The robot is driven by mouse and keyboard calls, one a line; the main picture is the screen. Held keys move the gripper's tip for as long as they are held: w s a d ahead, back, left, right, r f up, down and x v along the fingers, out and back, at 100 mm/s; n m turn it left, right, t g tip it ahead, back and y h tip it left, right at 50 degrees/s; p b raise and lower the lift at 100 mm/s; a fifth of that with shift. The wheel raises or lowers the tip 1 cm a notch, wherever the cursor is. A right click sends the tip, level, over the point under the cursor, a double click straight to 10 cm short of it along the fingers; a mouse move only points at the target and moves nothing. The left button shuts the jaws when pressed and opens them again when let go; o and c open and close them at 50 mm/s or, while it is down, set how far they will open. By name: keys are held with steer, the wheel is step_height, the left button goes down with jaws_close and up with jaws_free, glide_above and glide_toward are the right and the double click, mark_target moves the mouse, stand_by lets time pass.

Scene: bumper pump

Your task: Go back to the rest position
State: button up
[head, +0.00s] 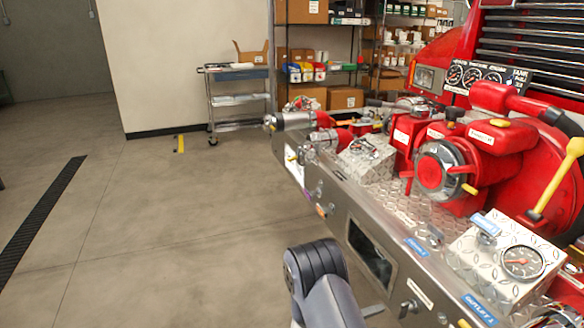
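My arm (318,270) shows at the bottom centre as a dark grey, rounded joint with a lighter grey link below it. It is in front of the steel bumper's side, over the floor. My gripper is not visible in this view, so I cannot see its fingers or whether it holds anything. The red fire engine pump (450,165) is on the bumper (345,220) at the right, with red fittings and a silver-rimmed cap. A round gauge (522,262) sits on a diamond-plate box at the lower right.
A yellow-handled lever (556,180) stands up at the right. A silver fitting (295,120) juts out at the bumper's far end. A grey cart (236,95) and shelves with boxes (302,98) stand at the back. The floor (150,240) at the left is clear.

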mark_target(399, 311)
steer(key=x, duration=1)
steer(key=shift+d, duration=0.25)
steer(key=shift+a+f+m+b, duration=0.15)
steer(key=shift+m+b, duration=0.5)
steer(key=shift+m, duration=0.35)
steer(key=m+b, duration=0.3)
steer(key=m, duration=0.3)
steer(key=shift+m, duration=0.4)
steer(key=m+b, duration=0.3)
steer(key=m, duration=0.2)
steer(key=shift+b, duration=0.3)
steer(key=m+b, duration=0.3)
steer(key=m, duration=0.1)
steer(key=shift+s, duration=0.1)
steer(key=shift+a+r, duration=0.1)
steer(key=shift+r, duration=0.2)
steer(key=shift+s+a, duration=0.25)
steer(key=shift+a, duration=0.25)
steer(key=shift+r+m, duration=0.1)
steer(key=shift+m, duration=0.2)
